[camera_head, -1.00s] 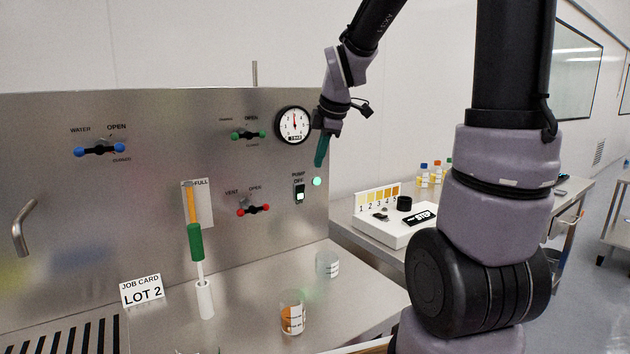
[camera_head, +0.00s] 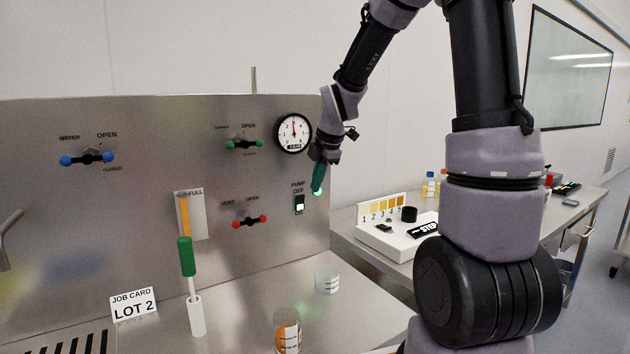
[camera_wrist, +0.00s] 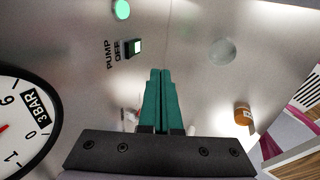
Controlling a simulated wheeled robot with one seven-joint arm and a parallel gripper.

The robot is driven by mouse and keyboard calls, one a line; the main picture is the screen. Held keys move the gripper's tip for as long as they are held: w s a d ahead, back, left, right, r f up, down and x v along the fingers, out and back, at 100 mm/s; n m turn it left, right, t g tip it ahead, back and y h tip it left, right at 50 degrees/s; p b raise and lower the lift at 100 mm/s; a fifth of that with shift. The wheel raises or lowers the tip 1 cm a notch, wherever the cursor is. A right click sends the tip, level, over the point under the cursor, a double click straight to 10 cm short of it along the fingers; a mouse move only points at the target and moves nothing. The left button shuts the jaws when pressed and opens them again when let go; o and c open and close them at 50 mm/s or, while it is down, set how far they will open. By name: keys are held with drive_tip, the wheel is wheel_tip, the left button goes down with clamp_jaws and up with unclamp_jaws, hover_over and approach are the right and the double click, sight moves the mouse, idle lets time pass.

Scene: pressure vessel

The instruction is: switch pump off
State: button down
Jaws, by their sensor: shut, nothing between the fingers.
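The pump switch (camera_head: 299,204) is a small black-framed rocker with a lit white part, under the label "PUMP OFF" on the steel panel. It also shows in the wrist view (camera_wrist: 133,48), upper left of my fingers. A green lamp glows beside it (camera_wrist: 121,9); in the head view my fingertips mostly cover it. My gripper (camera_head: 318,190) has green fingers, shut and empty, pointing down just right of the switch. In the wrist view the closed fingers (camera_wrist: 162,75) appear over the panel, apart from the switch in the picture; I cannot tell the gap to the panel.
The pressure gauge (camera_head: 294,133) sits above the switch, close to my wrist. Water (camera_head: 87,159), green (camera_head: 244,144) and red vent (camera_head: 249,221) valve handles are to the left. Beakers (camera_head: 327,279) stand on the bench below. A side table (camera_head: 360,255) is at right.

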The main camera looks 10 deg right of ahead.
sight(300, 199)
drive_tip(key=w+a+f, duration=0.2)
drive_tip(key=w+f, duration=0.3)
drive_tip(key=w, duration=0.1)
drive_tip(key=shift+w+f, duration=0.25)
drive_tip(key=shift+f, duration=0.15)
drive_tip(key=shift+a, duration=0.1)
drive_tip(key=shift+w+a+r, duration=0.1)
drive_tip(key=shift+w+r, duration=0.1)
drive_tip(key=shift+w, duration=0.15)
drive_tip(key=shift+r, duration=0.75)
